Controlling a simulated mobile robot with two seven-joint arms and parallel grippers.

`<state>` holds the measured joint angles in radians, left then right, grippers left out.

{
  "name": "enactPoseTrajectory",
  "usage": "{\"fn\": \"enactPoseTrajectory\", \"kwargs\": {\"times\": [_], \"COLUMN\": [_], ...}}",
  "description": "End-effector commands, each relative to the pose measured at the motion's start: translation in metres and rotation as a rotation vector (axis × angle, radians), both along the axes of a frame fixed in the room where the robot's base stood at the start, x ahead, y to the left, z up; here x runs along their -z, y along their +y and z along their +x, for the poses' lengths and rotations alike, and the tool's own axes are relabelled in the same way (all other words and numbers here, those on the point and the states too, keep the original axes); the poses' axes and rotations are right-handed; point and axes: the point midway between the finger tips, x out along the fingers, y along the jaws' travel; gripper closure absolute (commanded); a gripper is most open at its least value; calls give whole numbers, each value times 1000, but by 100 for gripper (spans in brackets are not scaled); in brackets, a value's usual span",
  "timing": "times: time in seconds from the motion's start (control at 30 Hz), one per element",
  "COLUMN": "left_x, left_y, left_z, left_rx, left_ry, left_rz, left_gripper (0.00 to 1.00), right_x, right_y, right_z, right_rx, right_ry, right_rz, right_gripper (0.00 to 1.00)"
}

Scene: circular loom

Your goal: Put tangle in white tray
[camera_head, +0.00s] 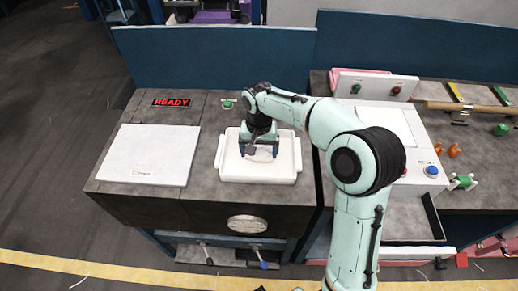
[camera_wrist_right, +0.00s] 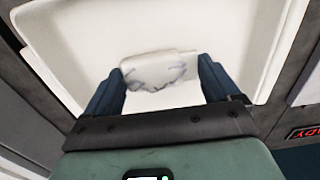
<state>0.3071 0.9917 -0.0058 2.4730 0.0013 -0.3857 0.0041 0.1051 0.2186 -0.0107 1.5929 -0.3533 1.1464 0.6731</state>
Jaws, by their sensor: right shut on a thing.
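The white tray (camera_head: 230,178) sits on the grey bench top in the middle of the head view. Its pale floor and walls (camera_wrist_right: 55,35) fill much of the right wrist view. My right gripper (camera_head: 258,154) points down inside the outline of the tray. In the right wrist view its two blue fingers (camera_wrist_right: 160,82) are shut on the tangle (camera_wrist_right: 158,70), a whitish clump with thin grey strands. I cannot tell whether the tangle touches the tray floor. In the head view the gripper hides the tangle. My left gripper is not in view.
A flat white panel (camera_head: 148,155) lies left of the tray, below a red READY sign (camera_head: 171,102). A green button (camera_head: 228,104) is behind the tray. A blue partition (camera_head: 210,58) stands at the back. A white control box (camera_head: 375,86) is at the right.

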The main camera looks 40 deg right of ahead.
Motion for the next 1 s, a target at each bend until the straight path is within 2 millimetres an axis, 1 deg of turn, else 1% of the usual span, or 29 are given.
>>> {"fn": "enactPoseTrajectory", "kwargs": {"times": [0.37,0.4,0.67,0.77,0.87,1.0], "left_x": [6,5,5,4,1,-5], "left_y": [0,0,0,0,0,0], "left_z": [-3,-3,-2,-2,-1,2], "left_rx": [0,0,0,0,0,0], "left_ry": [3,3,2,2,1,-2], "left_rz": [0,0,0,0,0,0], "left_gripper": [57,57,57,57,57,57], "right_x": [9,9,7,0,-16,-48], "right_y": [0,0,0,0,0,0], "right_z": [0,0,0,1,1,1], "right_rx": [0,0,0,0,0,0], "right_ry": [0,0,0,-2,-6,-7], "right_rz": [0,0,0,-1,-1,-1], "right_gripper": [47,0,0,0,0,0]}}
